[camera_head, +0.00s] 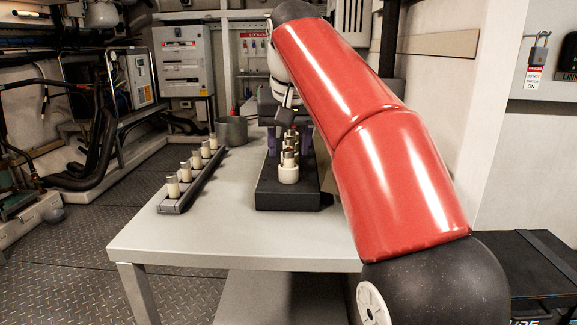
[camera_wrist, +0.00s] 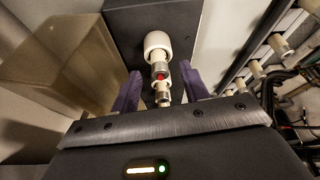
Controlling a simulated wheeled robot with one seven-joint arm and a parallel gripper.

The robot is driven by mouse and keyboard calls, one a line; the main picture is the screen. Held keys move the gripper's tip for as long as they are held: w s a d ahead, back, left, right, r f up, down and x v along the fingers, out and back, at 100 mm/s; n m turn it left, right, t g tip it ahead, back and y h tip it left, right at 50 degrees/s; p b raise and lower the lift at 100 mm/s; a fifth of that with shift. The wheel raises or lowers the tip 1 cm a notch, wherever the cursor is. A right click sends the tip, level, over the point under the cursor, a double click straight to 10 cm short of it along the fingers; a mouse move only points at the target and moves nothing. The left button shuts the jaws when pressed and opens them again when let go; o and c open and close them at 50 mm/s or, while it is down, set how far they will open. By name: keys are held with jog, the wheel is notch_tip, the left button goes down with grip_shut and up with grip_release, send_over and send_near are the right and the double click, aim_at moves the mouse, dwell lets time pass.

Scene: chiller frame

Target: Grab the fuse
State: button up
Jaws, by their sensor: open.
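A black block (camera_head: 290,199) stands on the table. A white round holder (camera_head: 288,174) sits near its front end, with metal-capped pieces and a red spot in line behind it. In the wrist view, the white holder (camera_wrist: 157,42) is at the top, and a cream fuse (camera_wrist: 161,90) with metal caps and a red mark shows below it. My gripper (camera_wrist: 162,82) is open, with one purple finger on each side of the fuse and a gap on both sides. In the head view, my gripper (camera_head: 289,140) is over the block, partly hidden by my arm.
A dark rack (camera_head: 178,207) with several upright cream fuses stands on the table's left side. A grey metal cup (camera_head: 231,131) is behind it. The grey table (camera_head: 230,235) is clear at the front. A tan box-like shape (camera_wrist: 65,65) lies left in the wrist view.

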jog(key=shift+w+f, duration=0.15)
jog(key=shift+f, duration=0.25)
jog(key=shift+c, duration=0.2)
grip_shut()
jog(key=shift+r, duration=0.1)
